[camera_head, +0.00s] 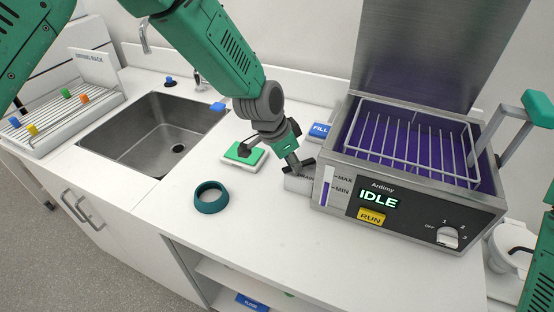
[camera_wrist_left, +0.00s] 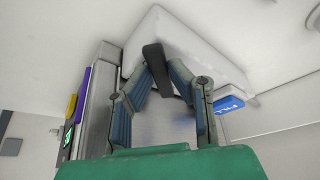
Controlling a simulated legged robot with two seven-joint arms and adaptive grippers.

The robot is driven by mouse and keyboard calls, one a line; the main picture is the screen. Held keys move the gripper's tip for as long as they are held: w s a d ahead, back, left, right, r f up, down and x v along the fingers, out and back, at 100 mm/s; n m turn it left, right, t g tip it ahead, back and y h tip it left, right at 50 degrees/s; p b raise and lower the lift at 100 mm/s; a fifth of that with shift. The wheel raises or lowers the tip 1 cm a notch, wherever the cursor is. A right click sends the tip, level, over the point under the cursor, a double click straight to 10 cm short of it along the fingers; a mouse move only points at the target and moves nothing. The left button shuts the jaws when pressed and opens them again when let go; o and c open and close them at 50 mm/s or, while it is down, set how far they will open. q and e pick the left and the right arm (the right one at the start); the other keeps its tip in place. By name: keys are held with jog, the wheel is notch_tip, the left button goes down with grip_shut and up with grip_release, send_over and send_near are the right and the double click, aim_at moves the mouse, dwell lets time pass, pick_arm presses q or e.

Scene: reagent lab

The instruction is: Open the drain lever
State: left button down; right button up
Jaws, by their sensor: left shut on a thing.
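The drain lever (camera_wrist_left: 154,58) is a dark bar on a white block. In the wrist view, it stands between the fingertips of my left gripper (camera_wrist_left: 158,70), which is shut on it. In the head view, my left gripper (camera_head: 297,165) reaches down to the white block (camera_head: 296,184) at the left side of the bath (camera_head: 425,205). The arm and fingers hide part of the lever there. The bath's display reads IDLE. My right gripper is not in view.
The bath's lid (camera_head: 435,50) stands up and a wire basket (camera_head: 415,145) sits inside. A blue FILL button (camera_head: 319,131) is behind the lever. A teal ring (camera_head: 210,195), a green-topped pad (camera_head: 243,153), a sink (camera_head: 150,125) and a drying rack (camera_head: 65,115) are to the left.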

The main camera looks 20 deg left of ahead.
pick_arm(q)
jog(key=shift+s+f, duration=0.1)
dwell(0.5)
jog(key=c, duration=1.5)
grip_release()
jog(key=shift+a, duration=0.1)
jog(key=shift+a+r, duration=0.1)
jog(key=shift+r, duration=0.4)
jog(key=v, duration=1.1)
jog(key=shift+s+f, duration=0.1)
jog(key=shift+s, duration=0.05)
